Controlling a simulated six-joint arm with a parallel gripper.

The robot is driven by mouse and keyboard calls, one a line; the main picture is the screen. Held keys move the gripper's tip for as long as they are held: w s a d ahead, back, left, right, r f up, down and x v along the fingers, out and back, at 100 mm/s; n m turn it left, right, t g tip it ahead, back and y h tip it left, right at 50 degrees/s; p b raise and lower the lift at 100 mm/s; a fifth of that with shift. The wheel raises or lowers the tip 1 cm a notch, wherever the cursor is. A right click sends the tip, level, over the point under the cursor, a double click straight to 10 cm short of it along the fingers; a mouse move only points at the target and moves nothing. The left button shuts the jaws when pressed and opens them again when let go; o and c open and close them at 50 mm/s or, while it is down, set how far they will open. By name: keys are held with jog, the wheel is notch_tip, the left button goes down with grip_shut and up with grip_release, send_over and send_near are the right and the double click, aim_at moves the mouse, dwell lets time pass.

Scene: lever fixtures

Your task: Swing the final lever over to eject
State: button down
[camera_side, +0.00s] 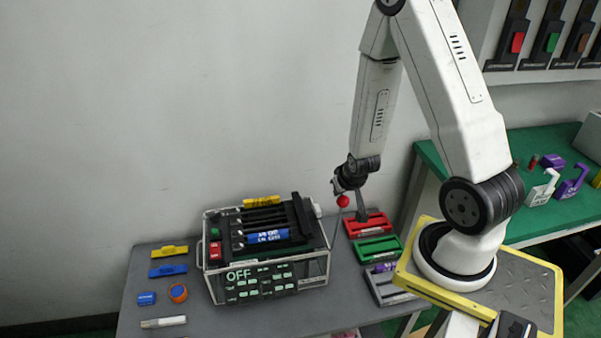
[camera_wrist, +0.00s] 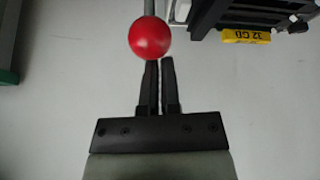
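The lever is a thin grey rod (camera_side: 336,222) with a red ball knob (camera_side: 343,201), standing up at the right side of the caged box (camera_side: 270,270). It leans slightly right in the side view. The knob (camera_wrist: 150,38) also shows in the wrist view, just beyond my fingertips, with the rod running up from it. My gripper (camera_side: 341,190) is directly above the knob, pointing down. In the wrist view its two fingers (camera_wrist: 160,66) are close together with only a narrow gap and nothing between them. The left fingertip meets the knob's edge in the picture; I cannot tell whether they touch.
The box reads OFF on its front and holds slotted modules, a yellow one (camera_wrist: 246,36) marked 32 GB. Red (camera_side: 368,224) and green (camera_side: 377,249) trays lie right of it. Small blue, yellow and orange parts lie left. A green bench (camera_side: 540,150) stands behind right.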

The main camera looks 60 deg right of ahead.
jog(key=shift+s+a+f, duration=0.2)
jog(key=shift+s+f, duration=0.05)
jog(key=shift+s, duration=0.15)
jog(key=shift+w+d+f+g+y, duration=0.55)
jog(key=shift+w+d+f, duration=0.15)
jog(key=shift+w+d, duration=1.8)
jog(key=shift+w+d+f+g+y, duration=0.5)
jog(key=shift+w+d+f, duration=0.2)
jog(key=shift+w+d, duration=1.8)
jog(key=shift+w+d+f+g+y, duration=0.5)
jog(key=shift+w+d+f, duration=0.2)
jog(key=shift+w+d, duration=1.75)
notch_tip(320, 180, up, 10)
jog(key=s+a, duration=0.1)
jog(key=s+a+r+n, duration=0.1)
jog(key=a+r+n, duration=0.15)
jog(key=a, duration=0.65)
jog(key=s+a+r+n, duration=0.1)
jog(key=s+a+r, duration=0.15)
jog(key=a, duration=0.65)
jog(key=s+a+r+n, duration=0.2)
jog(key=s+a+n, duration=0.1)
jog(key=s+a, duration=0.7)
jog(key=a+t, duration=0.1)
jog(key=a, duration=0.1)
jog(key=shift+s+a+r, duration=0.3)
jog(key=shift+s+a, duration=0.1)
